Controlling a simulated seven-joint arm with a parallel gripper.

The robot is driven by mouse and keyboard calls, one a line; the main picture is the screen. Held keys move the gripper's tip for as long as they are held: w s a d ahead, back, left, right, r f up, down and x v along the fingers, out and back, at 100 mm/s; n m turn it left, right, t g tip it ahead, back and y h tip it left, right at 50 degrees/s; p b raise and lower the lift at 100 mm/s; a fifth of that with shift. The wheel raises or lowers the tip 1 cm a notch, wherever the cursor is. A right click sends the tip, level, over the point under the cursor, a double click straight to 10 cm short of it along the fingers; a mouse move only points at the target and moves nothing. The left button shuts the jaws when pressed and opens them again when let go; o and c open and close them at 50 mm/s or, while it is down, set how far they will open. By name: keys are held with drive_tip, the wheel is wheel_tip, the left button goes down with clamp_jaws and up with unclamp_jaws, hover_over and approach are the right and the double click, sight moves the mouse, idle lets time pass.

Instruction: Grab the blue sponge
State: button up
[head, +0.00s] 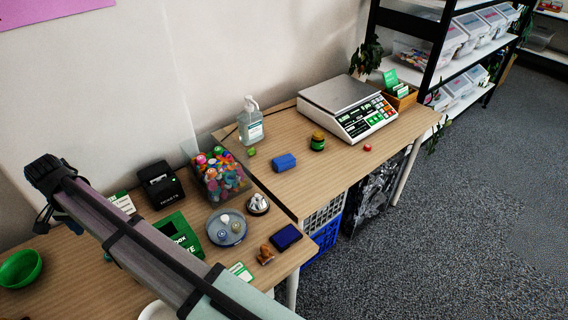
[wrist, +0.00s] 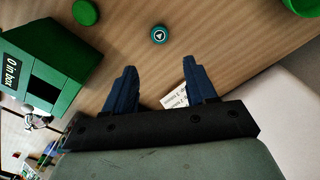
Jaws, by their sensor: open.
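A blue sponge-like block (head: 284,162) lies on the right-hand wooden table in the head view, in front of the sanitizer bottle and left of a small dark green jar. It is not visible in the wrist view. My gripper (wrist: 158,66) is open, with two blue fingers apart and nothing between them, above the left table. In the head view it is at the far left, well away from the sponge, and partly hidden by my arm.
A green box (wrist: 45,70), a green bowl (head: 20,268) and a small round teal-and-black piece (wrist: 159,34) are near my gripper. A clear bin of colourful caps (head: 220,176) stands left of the sponge. A dark blue flat pad (head: 286,237) lies nearer. A scale (head: 345,108) stands behind right.

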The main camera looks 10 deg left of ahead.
drive_tip(key=shift+o, duration=0.2)
drive_tip(key=o, duration=0.8)
